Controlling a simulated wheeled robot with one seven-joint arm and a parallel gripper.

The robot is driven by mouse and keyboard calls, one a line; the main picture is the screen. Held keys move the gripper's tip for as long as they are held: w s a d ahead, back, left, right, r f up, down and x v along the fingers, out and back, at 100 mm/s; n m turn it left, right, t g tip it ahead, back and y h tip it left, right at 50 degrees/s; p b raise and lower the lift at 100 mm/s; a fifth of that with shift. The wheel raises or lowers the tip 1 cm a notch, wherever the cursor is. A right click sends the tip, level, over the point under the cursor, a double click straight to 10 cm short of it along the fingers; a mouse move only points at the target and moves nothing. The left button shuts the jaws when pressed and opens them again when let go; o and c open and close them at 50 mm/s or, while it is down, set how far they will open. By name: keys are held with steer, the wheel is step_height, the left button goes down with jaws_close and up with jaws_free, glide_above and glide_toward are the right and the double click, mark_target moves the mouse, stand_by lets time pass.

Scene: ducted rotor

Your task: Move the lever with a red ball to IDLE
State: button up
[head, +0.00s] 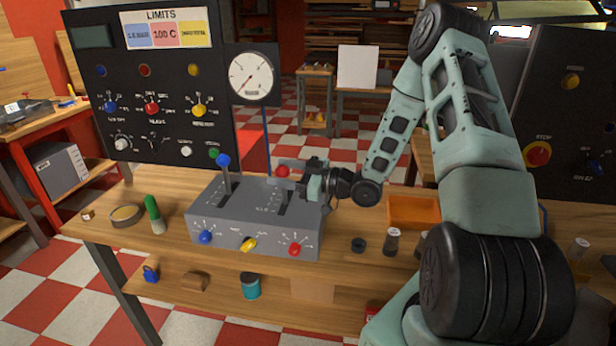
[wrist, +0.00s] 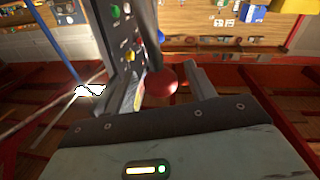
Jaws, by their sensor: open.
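The grey lever box (head: 255,215) stands on the wooden bench, with two slots in its top. The lever with the red ball (head: 282,171) is at the right slot; its shaft is largely hidden by my gripper in the head view. My gripper (head: 291,179) is open and reaches in from the right, with its fingers at the red ball. In the wrist view the red ball (wrist: 161,82) shows just beyond the palm, between the fingers, with its dark shaft running to the top edge. Whether a finger touches it I cannot tell. The IDLE mark is not legible.
A second lever with a blue ball (head: 223,160) stands at the left slot. Coloured knobs line the box front. Behind are a black LIMITS panel (head: 150,85) and a round gauge (head: 251,77). An orange tray (head: 413,210) and small jars are to the right.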

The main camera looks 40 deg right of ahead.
steer(key=b+v, duration=0.3)
steer(key=v, duration=1.4)
